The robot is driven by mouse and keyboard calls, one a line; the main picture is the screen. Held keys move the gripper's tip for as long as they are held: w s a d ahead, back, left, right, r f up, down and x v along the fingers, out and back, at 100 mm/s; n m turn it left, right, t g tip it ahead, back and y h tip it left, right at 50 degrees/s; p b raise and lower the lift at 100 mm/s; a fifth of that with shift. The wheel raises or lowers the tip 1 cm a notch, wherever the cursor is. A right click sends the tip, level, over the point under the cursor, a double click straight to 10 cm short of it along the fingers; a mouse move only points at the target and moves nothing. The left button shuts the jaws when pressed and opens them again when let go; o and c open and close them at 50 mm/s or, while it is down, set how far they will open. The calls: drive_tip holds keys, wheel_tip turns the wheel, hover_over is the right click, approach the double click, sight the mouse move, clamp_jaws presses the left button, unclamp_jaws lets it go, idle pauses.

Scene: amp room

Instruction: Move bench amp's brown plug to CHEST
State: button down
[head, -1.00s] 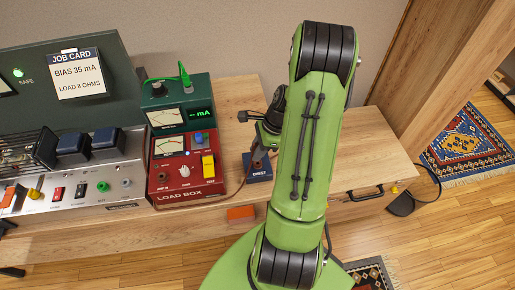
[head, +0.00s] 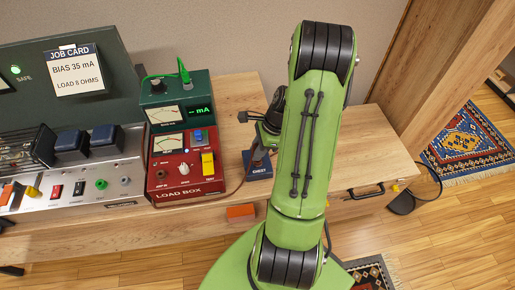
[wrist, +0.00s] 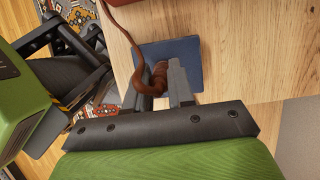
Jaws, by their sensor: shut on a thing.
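The brown plug (wrist: 160,75) with its brown cable is between the fingers of my gripper (wrist: 162,92) in the wrist view, and the gripper is shut on it. I cannot tell whether the plug's tip is seated in the block. The bench amp (head: 75,185) is at the left.
The red load box (head: 185,175) and the green meter (head: 178,105) stand close left of the gripper. The job card (head: 76,72) is on the dark panel. An orange block (head: 241,212) is at the bench's front. Bench top to the right is clear.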

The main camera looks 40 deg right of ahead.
drive_tip(key=shift+f+b, duration=0.45)
drive_tip(key=shift+f, duration=0.35)
drive_tip(key=c, duration=0.9)
unclamp_jaws()
drive_tip(key=shift+r, duration=0.1)
drive_tip(key=p+v, duration=0.4)
drive_tip(key=v, duration=1.1)
drive_tip(key=shift+s+d+r+p, duration=0.15)
drive_tip(key=shift+d+r+p, duration=0.05)
drive_tip(key=shift+r+p, duration=0.1)
